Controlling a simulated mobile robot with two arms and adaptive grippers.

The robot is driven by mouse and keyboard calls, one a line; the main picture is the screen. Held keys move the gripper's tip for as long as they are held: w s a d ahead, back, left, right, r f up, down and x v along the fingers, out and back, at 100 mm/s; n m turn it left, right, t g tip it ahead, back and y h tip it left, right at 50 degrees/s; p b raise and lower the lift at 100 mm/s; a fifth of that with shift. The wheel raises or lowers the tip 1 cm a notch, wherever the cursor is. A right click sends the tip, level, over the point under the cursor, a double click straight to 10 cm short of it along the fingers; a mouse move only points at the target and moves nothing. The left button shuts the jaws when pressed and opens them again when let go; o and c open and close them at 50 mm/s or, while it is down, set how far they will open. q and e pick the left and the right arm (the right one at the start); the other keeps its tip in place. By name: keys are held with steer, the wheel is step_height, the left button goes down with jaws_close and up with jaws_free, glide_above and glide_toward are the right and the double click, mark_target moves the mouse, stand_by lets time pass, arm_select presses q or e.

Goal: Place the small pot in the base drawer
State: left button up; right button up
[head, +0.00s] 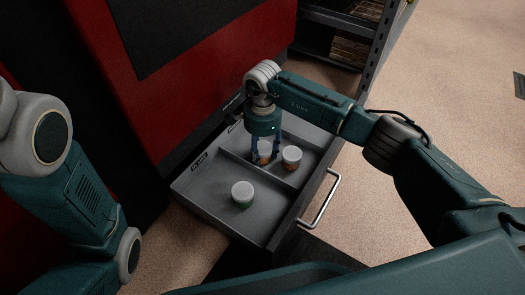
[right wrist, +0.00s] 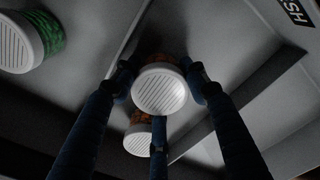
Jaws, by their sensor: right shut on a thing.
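The base drawer (head: 205,184) is a grey tray, pulled open and split by a divider. My right gripper (head: 265,151) reaches down into its far compartment. It is shut on a small pot (head: 264,160) with an orange-brown body. In the right wrist view this pot's white ribbed lid (right wrist: 160,91) sits between the fingers of my right gripper (right wrist: 160,78). I cannot tell if the pot rests on the drawer floor. A similar orange-brown pot (head: 291,158) stands just right of it. A green pot with a white lid (head: 242,194) stands in the near compartment. My left gripper is out of view.
The drawer's metal handle (head: 323,203) sticks out at the right front. A red machine (head: 190,75) rises behind the drawer. A dark shelf rack (head: 350,30) stands at the back. The near compartment has bare room around the green pot.

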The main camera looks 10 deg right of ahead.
mark_target(263, 148)
steer(key=o, duration=1.1)
step_height(263, 148, up, 12)
steer(key=p, duration=0.7)
steer(key=shift+f, duration=0.15)
steer(key=shift+r+p, duration=0.3)
steer(key=shift+p, duration=0.05)
